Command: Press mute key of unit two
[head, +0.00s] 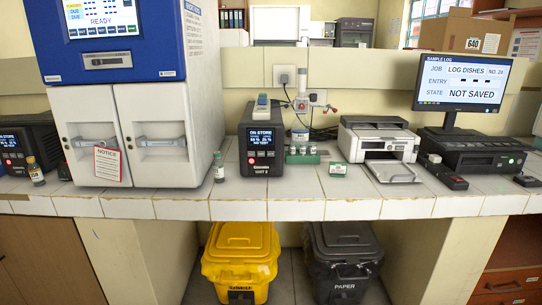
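A dark box-shaped unit (262,184) stands on the tiled bench, left of the printer. Its base label appears to read "UNIT 2", though the print is small. Its lit blue screen (261,138) shows "ON STORE" at the top. Small keys or lights sit below the screen, one of them reddish; the mute key cannot be told apart at this size. A similar dark unit (15,147) with a lit screen stands at the far left, partly cut off by the frame. Neither of my grippers is in view.
A large white and blue cabinet (160,125) stands close on the unit's left, with a small vial (219,168) between. A green rack (302,158), a printer (380,145) and a monitor (460,85) stand to the right. The bench's front strip is mostly clear.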

